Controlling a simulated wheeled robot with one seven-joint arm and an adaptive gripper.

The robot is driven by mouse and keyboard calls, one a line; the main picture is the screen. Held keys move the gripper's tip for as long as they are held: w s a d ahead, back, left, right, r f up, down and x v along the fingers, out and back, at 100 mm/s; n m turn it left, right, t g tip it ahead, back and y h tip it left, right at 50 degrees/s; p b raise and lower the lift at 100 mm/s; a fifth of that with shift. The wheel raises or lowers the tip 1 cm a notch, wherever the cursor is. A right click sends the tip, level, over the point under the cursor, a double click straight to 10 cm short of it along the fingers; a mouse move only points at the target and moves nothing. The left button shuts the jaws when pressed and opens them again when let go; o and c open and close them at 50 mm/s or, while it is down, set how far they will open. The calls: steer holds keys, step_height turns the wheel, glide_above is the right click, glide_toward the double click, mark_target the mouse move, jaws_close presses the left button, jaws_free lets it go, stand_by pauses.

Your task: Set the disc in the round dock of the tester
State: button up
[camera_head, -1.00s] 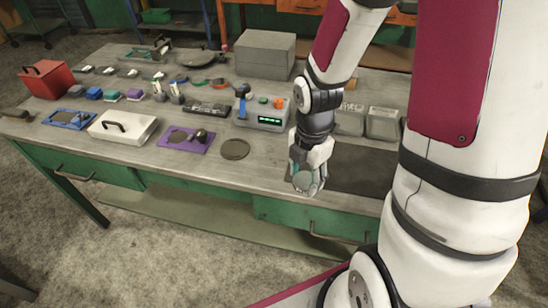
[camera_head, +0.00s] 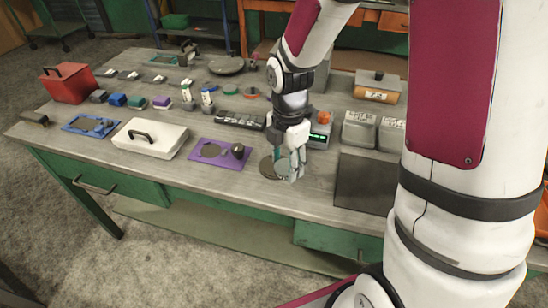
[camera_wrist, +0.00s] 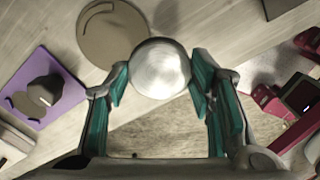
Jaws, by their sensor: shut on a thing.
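My gripper (camera_head: 291,172) is shut on a pale silver disc (camera_wrist: 160,68), held between the teal-lined fingertips in the wrist view. The disc (camera_head: 284,166) appears above the table near a flat dark olive round pad (camera_head: 266,167). In the wrist view, the disc overlaps the lower right edge of this pad (camera_wrist: 105,40). A grey box with a green display (camera_head: 320,134), possibly the tester, stands behind my gripper and is partly hidden by it. No round dock can be made out on it. A purple plate (camera_head: 196,155) with a round grey spot and dark knob lies left.
A white lidded box (camera_head: 152,144), a blue plate (camera_head: 76,123) and a red box (camera_head: 66,86) are farther left. Grey bins (camera_head: 359,132) stand right, behind a dark mat (camera_head: 364,184). A black strip (camera_head: 240,120) lies behind the purple plate.

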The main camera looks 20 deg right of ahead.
steer(key=w, duration=0.6)
steer(key=shift+a+f, duration=0.25)
steer(key=shift+f, duration=1.8)
steer(key=shift+f, duration=0.2)
steer(key=shift+s+f+b, duration=0.2)
steer(key=shift+f+b, duration=0.15)
steer(key=shift+f, duration=0.05)
steer(key=shift+c, duration=0.6)
steer(key=o, duration=1.4)
steer(key=shift+f, duration=0.1)
steer(key=shift+o, duration=1.1)
steer(key=shift+w+f, duration=0.1)
steer(key=shift+f, duration=0.05)
